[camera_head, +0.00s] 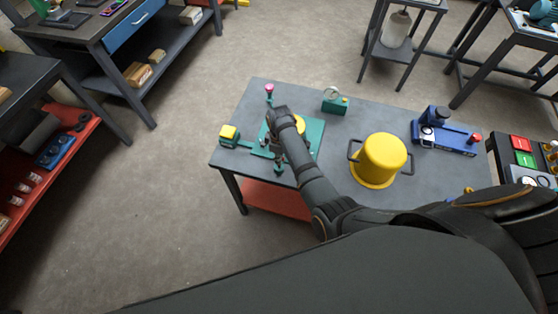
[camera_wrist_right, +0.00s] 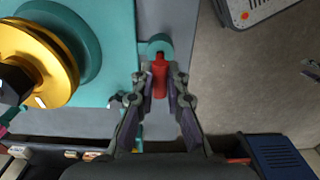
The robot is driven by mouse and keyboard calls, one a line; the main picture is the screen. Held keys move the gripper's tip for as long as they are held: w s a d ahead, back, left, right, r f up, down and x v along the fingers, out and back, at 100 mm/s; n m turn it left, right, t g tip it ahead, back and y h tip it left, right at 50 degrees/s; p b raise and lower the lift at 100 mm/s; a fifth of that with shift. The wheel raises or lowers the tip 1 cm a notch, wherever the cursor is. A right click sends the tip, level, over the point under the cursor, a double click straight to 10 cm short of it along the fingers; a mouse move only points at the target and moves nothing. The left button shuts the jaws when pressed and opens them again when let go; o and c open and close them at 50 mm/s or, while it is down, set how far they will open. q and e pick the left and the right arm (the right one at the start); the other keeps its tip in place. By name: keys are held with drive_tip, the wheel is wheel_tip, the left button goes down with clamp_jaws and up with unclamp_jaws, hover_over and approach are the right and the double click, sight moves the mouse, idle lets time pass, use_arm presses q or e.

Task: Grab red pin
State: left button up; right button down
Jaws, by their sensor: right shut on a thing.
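The red pin (camera_wrist_right: 160,75) shows in the right wrist view, at a rounded teal tab (camera_wrist_right: 155,46) beside a teal plate (camera_wrist_right: 118,35). My right gripper (camera_wrist_right: 160,92) has its two fingers closed on either side of the pin and is shut on it. In the head view my right gripper (camera_head: 279,162) points down at the front edge of the teal plate (camera_head: 314,135). The pin is hidden there behind the fingers. I cannot tell whether the pin still touches the tab. My left gripper is not in view.
A yellow and black round part (camera_wrist_right: 40,62) sits on the plate. On the grey table (camera_head: 345,195) are a yellow pot (camera_head: 380,160), a blue device (camera_head: 445,133), a green gauge box (camera_head: 334,101), a tape measure (camera_head: 229,134) and a pink-topped post (camera_head: 269,90). Open floor lies left.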

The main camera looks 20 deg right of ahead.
drive_tip(key=s+d+r+b, duration=0.2)
drive_tip(key=s+d+r, duration=0.2)
drive_tip(key=s+r, duration=0.5)
drive_tip(key=shift+s+r, duration=0.15)
drive_tip(key=shift+s, duration=2)
